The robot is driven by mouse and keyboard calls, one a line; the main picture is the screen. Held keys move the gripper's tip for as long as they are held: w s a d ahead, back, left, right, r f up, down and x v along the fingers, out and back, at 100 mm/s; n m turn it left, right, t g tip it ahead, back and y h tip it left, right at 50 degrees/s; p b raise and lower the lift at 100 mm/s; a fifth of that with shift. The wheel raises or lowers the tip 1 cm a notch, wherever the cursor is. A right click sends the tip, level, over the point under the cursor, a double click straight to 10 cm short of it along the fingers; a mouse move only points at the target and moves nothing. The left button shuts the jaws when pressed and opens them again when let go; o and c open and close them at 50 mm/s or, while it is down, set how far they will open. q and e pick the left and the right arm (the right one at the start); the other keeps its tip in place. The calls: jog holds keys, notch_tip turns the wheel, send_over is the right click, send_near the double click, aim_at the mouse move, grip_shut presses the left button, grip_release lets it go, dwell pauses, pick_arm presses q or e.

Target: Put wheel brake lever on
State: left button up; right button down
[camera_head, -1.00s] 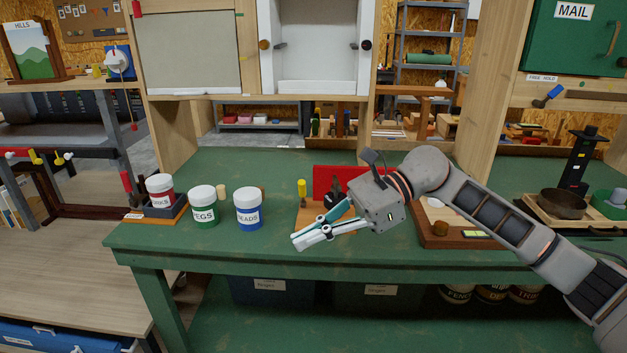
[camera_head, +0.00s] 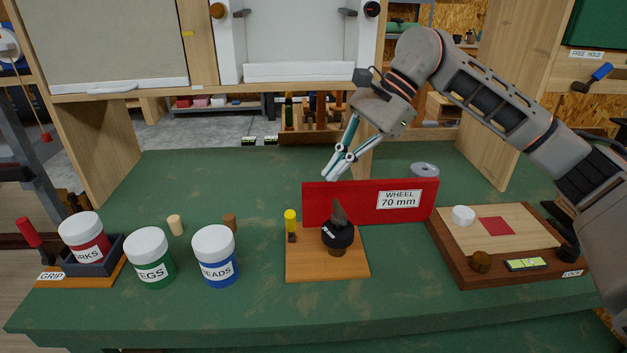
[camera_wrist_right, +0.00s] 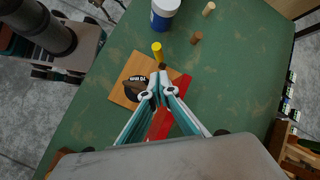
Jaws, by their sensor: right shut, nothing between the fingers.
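The wheel station has a wooden base (camera_head: 300,270), a red panel (camera_head: 352,204) labelled "WHEEL 70 mm" and a black wheel (camera_head: 338,237) with a dark pointed piece above it. A small yellow-topped upright lever (camera_head: 290,222) stands at the base's back left. It looks like the brake lever; its on or off position cannot be told. My right gripper (camera_head: 328,174) is shut and empty, its tips over the panel's top edge in the head view. In the right wrist view the yellow lever (camera_wrist_right: 157,50) lies just beyond the fingertips (camera_wrist_right: 161,76). My left gripper is out of view.
Several lidded jars stand left of the station, including a green one (camera_head: 148,258) and a blue one (camera_head: 215,257). Two small pegs (camera_head: 175,225) stand behind them. A wooden board (camera_head: 505,232) lies at right. The green bench (camera_head: 400,290) is clear in front.

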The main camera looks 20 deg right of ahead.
aim_at(291, 221)
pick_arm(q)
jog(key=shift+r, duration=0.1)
pick_arm(e)
jog(key=x, duration=0.9)
jog(key=shift+f, duration=0.15)
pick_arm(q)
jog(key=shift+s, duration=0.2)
pick_arm(e)
jog(key=shift+a, duration=0.15)
